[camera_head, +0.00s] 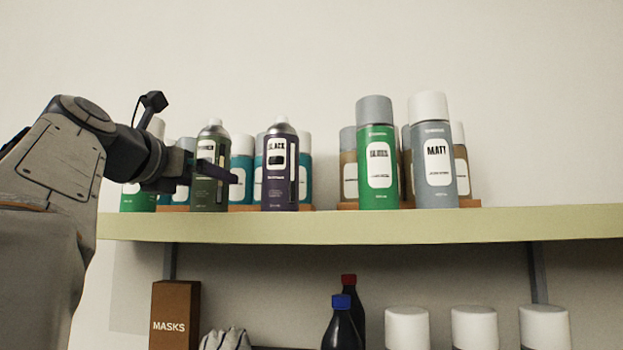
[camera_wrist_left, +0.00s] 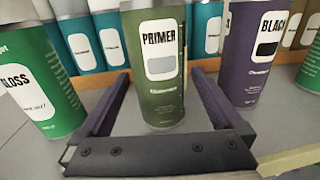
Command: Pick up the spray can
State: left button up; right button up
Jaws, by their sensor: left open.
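Several spray cans stand upright on the pale green shelf (camera_head: 330,227). The olive green PRIMER can (camera_head: 209,190) stands in front of my left gripper (camera_head: 228,176), which partly covers it. In the left wrist view the PRIMER can (camera_wrist_left: 157,65) stands between the two spread fingers of my left gripper (camera_wrist_left: 160,76), with a gap on each side. The left gripper is open and holds nothing. The purple BLACK can (camera_head: 279,185) stands just to the right; it also shows in the left wrist view (camera_wrist_left: 252,55). My right gripper is not in view.
A green GLOSS can (camera_wrist_left: 40,85) stands left of the fingers. Below are a MASKS box (camera_head: 175,318), dark bottles and white-capped cans.

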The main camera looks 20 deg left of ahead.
pick_arm(q)
jog(key=shift+w+r+p, duration=0.15)
jog(key=shift+w+p, duration=0.2)
jog(key=shift+w, duration=0.2)
jog(key=w, duration=0.1)
jog(key=w+p, duration=0.2)
jog(key=shift+w+a, duration=0.35)
jog(key=shift+w, duration=0.25)
jog(key=shift+s, duration=0.1)
jog(key=c, duration=1.4)
